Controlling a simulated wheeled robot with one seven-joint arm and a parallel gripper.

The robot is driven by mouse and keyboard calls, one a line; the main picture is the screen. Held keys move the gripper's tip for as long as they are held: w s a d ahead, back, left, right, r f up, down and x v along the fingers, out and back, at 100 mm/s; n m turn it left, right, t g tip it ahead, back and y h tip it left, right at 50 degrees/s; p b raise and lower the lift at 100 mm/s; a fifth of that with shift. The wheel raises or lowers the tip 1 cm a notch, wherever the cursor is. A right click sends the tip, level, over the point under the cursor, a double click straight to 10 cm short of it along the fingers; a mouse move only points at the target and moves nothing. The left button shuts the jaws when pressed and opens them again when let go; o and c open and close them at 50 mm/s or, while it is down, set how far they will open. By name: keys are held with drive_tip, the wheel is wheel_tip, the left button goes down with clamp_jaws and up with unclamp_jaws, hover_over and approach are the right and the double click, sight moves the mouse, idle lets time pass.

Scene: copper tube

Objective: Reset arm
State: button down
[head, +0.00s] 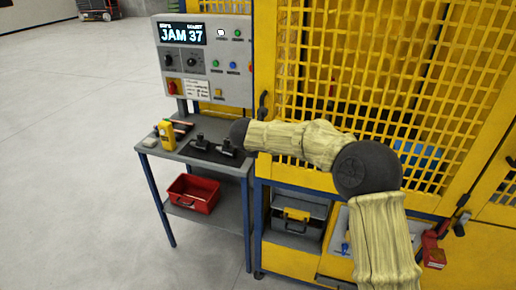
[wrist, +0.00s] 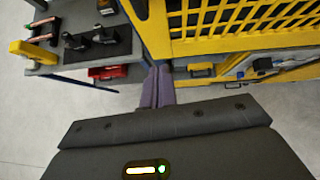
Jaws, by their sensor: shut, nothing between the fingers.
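My arm (head: 300,140) reaches left across the front of the yellow machine in the head view, bent at a dark joint. Its far end stops at a dark rounded part beside the control panel, above the right end of the work table. My gripper shows in the wrist view (wrist: 159,80), with its two purple-grey fingers side by side, closed and empty. In that view it points toward the gap between the table and the machine. The fingers cannot be made out in the head view.
The grey table (head: 150,150) carries a yellow device (head: 167,134), copper tubes and black fixtures (head: 201,144) on a dark mat. A red bin (head: 193,193) sits on its lower shelf. The control panel (head: 204,60) reads "JAM 37". The yellow mesh machine (head: 400,60) stands close to my arm.

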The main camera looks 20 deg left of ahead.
idle(0.3)
drive_tip(key=s+d+r+n+t+y, duration=0.1)
drive_tip(key=d+n, duration=0.7)
drive_tip(key=n, duration=0.2)
drive_tip(key=s+d+r+n+y, duration=0.1)
drive_tip(key=d+r+n+y, duration=0.1)
drive_tip(key=d+n, duration=0.75)
drive_tip(key=s+d+f+n+g+h, duration=0.1)
drive_tip(key=s+d+f+n+g, duration=0.1)
drive_tip(key=s+d+n, duration=0.3)
drive_tip(key=s+d+f+n+g+h, duration=0.2)
drive_tip(key=s+d+f+n+g, duration=0.1)
drive_tip(key=s+d, duration=0.8)
drive_tip(key=s+d+f+n+g+h, duration=0.1)
drive_tip(key=s+d+f+n+g, duration=0.1)
drive_tip(key=s+d+f+n, duration=0.3)
drive_tip(key=s+d+n, duration=0.1)
drive_tip(key=s+d, duration=0.2)
drive_tip(key=s, duration=0.2)
drive_tip(key=shift+s+d+n+g, duration=0.25)
drive_tip(key=shift+d+n+g, duration=0.05)
drive_tip(key=shift+d+n, duration=0.05)
drive_tip(key=shift+f, duration=0.1)
